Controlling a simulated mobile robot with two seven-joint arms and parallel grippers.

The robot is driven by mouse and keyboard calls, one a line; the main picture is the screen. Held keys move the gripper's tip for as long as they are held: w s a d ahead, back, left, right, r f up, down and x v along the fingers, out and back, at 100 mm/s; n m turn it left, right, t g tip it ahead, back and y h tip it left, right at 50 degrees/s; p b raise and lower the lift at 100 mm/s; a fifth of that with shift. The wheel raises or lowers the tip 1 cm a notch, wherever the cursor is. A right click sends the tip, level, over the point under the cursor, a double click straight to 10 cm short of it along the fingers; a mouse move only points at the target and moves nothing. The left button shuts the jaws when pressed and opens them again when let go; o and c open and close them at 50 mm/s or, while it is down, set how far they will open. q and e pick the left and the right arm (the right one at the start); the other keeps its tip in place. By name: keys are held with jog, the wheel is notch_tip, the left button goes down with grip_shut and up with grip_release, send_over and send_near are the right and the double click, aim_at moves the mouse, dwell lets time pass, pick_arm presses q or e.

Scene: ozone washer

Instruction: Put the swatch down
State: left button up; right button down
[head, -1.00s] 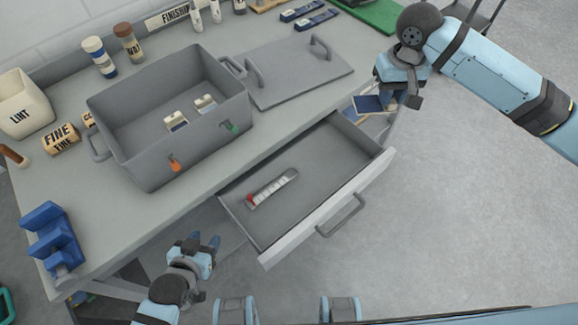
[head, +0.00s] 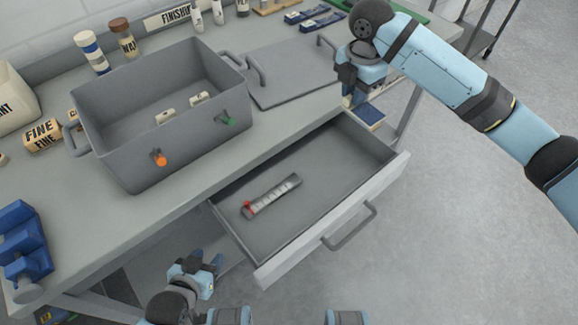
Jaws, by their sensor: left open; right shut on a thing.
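My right gripper (head: 350,98) is over the right end of the workbench, fingers pointing down, shut on the swatch. A small dark blue square with a pale edge, which looks like the swatch (head: 370,115), shows just below and right of the fingers. The fingers and wrist partly hide where they meet it, and I cannot tell whether it touches anything beneath. My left gripper (head: 214,262) is open and empty, low in front of the bench, left of the open drawer.
The open drawer (head: 330,170) holds a pale strip with a red end (head: 270,196). A grey bin (head: 165,150) with small blocks inside stands on the bench (head: 130,225). Blue holder (head: 22,240) sits at left.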

jog(key=b, duration=0.1)
send_over(339, 157)
notch_tip(339, 157, down, 15)
jog(key=shift+r, duration=0.1)
jog(key=shift+f, duration=0.55)
notch_tip(339, 157, down, 4)
jog(key=shift+f+b, duration=0.1)
jog(key=shift+b, duration=0.3)
pick_arm(q)
jog(key=shift+w+d+f, duration=0.1)
jog(key=shift+w+f, duration=0.05)
jog(key=shift+f, duration=0.25)
pick_arm(e)
jog(key=c, duration=1)
grip_release()
jog(key=shift+f, duration=0.1)
pick_arm(q)
jog(key=shift+f, duration=0.1)
